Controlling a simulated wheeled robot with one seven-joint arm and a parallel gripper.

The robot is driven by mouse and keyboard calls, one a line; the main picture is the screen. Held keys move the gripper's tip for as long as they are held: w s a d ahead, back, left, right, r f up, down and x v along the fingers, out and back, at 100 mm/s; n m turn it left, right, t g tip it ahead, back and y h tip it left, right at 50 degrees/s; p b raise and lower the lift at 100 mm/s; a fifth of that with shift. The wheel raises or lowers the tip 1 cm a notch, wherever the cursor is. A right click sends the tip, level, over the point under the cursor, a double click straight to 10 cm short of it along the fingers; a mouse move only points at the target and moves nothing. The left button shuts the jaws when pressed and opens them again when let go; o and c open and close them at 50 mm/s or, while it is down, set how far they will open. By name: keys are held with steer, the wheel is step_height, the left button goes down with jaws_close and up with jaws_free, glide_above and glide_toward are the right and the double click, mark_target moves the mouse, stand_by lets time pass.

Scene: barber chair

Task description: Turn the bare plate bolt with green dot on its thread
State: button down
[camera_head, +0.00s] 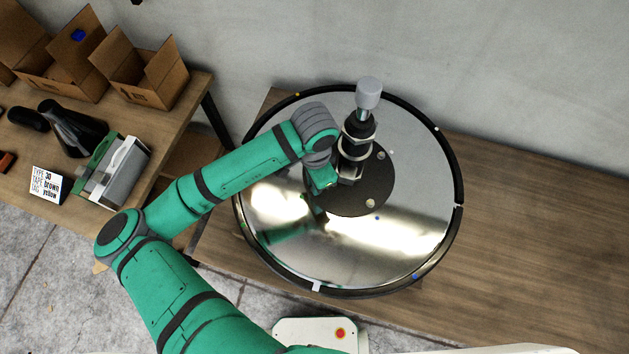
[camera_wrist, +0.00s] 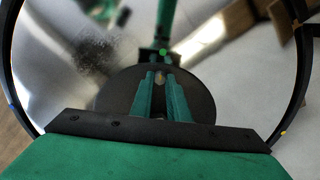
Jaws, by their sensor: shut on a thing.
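The black round plate (camera_head: 358,195) lies at the middle of a mirror-bright disc and also shows in the wrist view (camera_wrist: 202,98). My gripper (camera_wrist: 159,76) reaches the plate's edge by this dot and is shut on the bolt there. Only a small pale bit of the bolt (camera_wrist: 160,77) shows between the fingers. In the head view my gripper (camera_head: 319,187) hides it.
A column with a grey-capped rod (camera_head: 368,95) rises from the plate close right of my gripper. Another bolt (camera_head: 370,203) stands on the plate's front part. The disc has a raised black rim (camera_head: 461,180). A side table with boxes (camera_head: 140,75) stands at left; the bench's right side is clear.

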steer(key=m, duration=0.4)
steer(key=shift+m, duration=0.4)
steer(key=m, duration=0.4)
steer(key=shift+m, duration=0.3)
steer(key=c, duration=1.7)
jaws_free()
step_height(320, 180, up, 11)
steer(key=shift+f, duration=0.1)
